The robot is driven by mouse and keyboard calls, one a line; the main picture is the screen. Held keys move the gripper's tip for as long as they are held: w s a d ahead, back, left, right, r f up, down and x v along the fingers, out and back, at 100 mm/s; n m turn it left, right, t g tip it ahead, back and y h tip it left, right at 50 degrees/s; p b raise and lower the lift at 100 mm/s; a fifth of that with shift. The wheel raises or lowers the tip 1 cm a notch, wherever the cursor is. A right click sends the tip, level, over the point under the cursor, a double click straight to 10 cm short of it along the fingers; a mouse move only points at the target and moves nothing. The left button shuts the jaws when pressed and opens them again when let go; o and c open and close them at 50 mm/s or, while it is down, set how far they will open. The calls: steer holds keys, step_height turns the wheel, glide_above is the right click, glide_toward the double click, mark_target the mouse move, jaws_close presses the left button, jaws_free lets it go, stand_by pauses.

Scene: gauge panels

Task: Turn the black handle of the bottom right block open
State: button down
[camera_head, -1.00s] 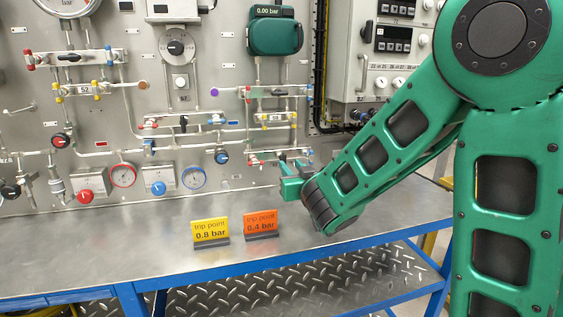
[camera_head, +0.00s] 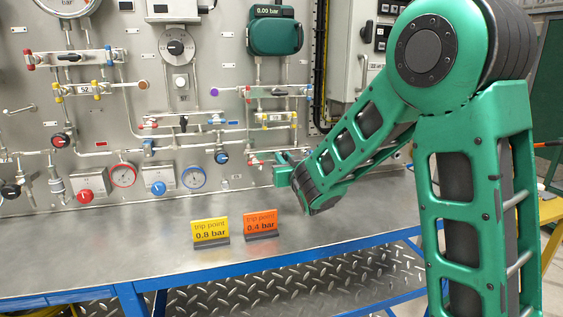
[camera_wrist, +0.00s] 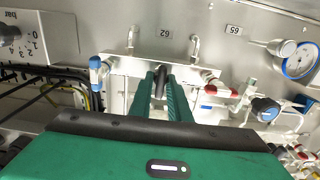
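The bottom right block (camera_wrist: 133,66) is a silver bar in the wrist view, with a blue knob (camera_wrist: 96,71) at its left end and a red knob (camera_wrist: 222,89) at its right. Its black handle (camera_wrist: 161,73) is at the middle, between the tips of my gripper's green fingers (camera_wrist: 161,82). The gap between the fingers is narrow, but I cannot tell whether both touch the handle. In the head view my gripper (camera_head: 288,168) is at the panel, just right of the block's visible red end (camera_head: 254,161), and hides most of the block.
Trip point signs, yellow (camera_head: 210,231) and orange (camera_head: 261,223), stand on the metal bench (camera_head: 120,235) below my gripper. A blue knob with a gauge (camera_wrist: 268,108) is right of the block in the wrist view. Black cables (camera_wrist: 55,85) run at the left.

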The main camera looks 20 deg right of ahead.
steer(key=shift+a, duration=0.3)
steer(key=shift+d, duration=0.25)
steer(key=shift+n, duration=0.4)
steer(key=n, duration=0.3)
steer(key=shift+a+n, duration=0.15)
steer(key=shift+n, duration=0.25)
steer(key=shift+a+f+n, duration=0.1)
steer(key=shift+f+n, duration=0.05)
steer(key=shift+n, duration=2.1)
steer(key=shift+a+f+n, duration=0.1)
steer(key=shift+f+n, duration=0.05)
steer(key=shift+n, duration=2.05)
steer(key=shift+a+f+n, duration=0.1)
steer(key=shift+f+n, duration=0.05)
steer(key=shift+n, duration=2.1)
steer(key=shift+f, duration=0.1)
